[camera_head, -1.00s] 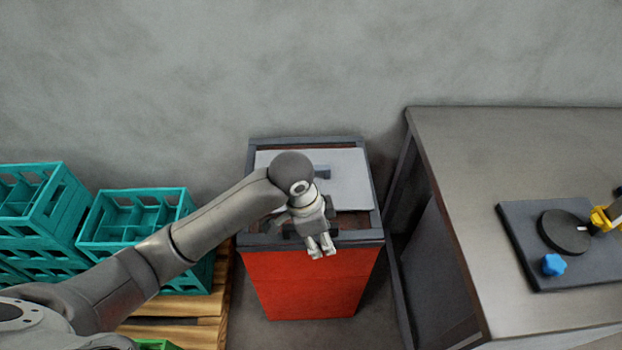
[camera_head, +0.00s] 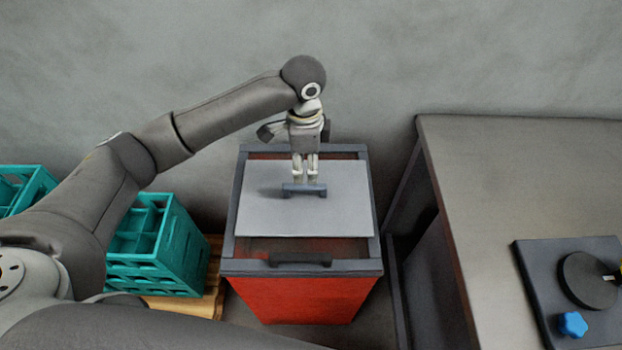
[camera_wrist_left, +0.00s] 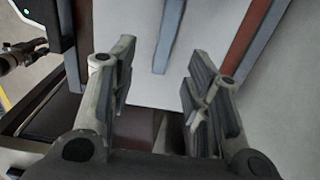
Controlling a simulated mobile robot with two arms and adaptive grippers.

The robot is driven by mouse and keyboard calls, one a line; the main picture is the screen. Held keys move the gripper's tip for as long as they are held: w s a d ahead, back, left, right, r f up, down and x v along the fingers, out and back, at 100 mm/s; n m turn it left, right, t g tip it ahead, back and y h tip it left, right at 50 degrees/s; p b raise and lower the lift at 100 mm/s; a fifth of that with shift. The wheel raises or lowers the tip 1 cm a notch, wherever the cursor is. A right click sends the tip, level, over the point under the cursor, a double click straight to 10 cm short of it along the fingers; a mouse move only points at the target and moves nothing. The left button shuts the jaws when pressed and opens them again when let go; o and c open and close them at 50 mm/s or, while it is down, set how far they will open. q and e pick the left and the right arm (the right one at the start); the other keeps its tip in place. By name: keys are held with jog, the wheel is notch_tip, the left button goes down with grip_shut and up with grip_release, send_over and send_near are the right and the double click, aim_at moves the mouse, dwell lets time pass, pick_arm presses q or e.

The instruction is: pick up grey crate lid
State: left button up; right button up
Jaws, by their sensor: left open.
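The grey crate lid (camera_head: 265,215) is a flat, light grey panel lying on top of a red crate (camera_head: 295,298). A blue-grey bar handle (camera_head: 303,190) stands on the lid. My left gripper (camera_head: 305,180) points down over the lid at the handle, fingers apart and holding nothing. In the head view its fingertips overlap the handle's upper edge; I cannot tell if they touch. In the left wrist view the lid (camera_wrist_left: 205,38) and handle (camera_wrist_left: 169,38) lie beyond the open fingers (camera_wrist_left: 160,68). My right gripper is not clearly seen.
The crate has a dark grey rim (camera_head: 372,200) around the lid, with a gap at the front. Teal crates (camera_head: 155,245) stand on a wooden pallet (camera_head: 212,290) at left. A steel table (camera_head: 450,190) stands at right, holding a dark fixture (camera_head: 535,290) with a blue knob. A wall is behind.

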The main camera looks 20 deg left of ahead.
aim_at(305, 185)
pick_arm(q)
notch_tip(305, 185, down, 2)
jog(key=shift+w+f, duration=0.1)
jog(key=shift+w, duration=0.05)
jog(key=f, duration=0.2)
jog(key=shift+s+f, duration=0.35)
jog(key=shift+w+a+f, duration=0.1)
jog(key=shift+f, duration=0.2)
jog(key=f, duration=0.1)
jog(key=f+p, duration=0.1)
jog(key=f, duration=0.3)
jog(key=shift+w+a, duration=0.25)
jog(key=shift+w, duration=0.1)
jog(key=shift+c, duration=1.6)
jog(key=c, duration=0.5)
grip_shut()
pick_arm(e)
jog(key=shift+s+d+r, duration=0.1)
jog(key=shift+s+r, duration=0.2)
jog(key=shift+s, duration=0.3)
jog(key=shift+s+d+r, duration=0.1)
jog(key=shift+s+r, duration=0.15)
jog(key=shift+s, duration=0.3)
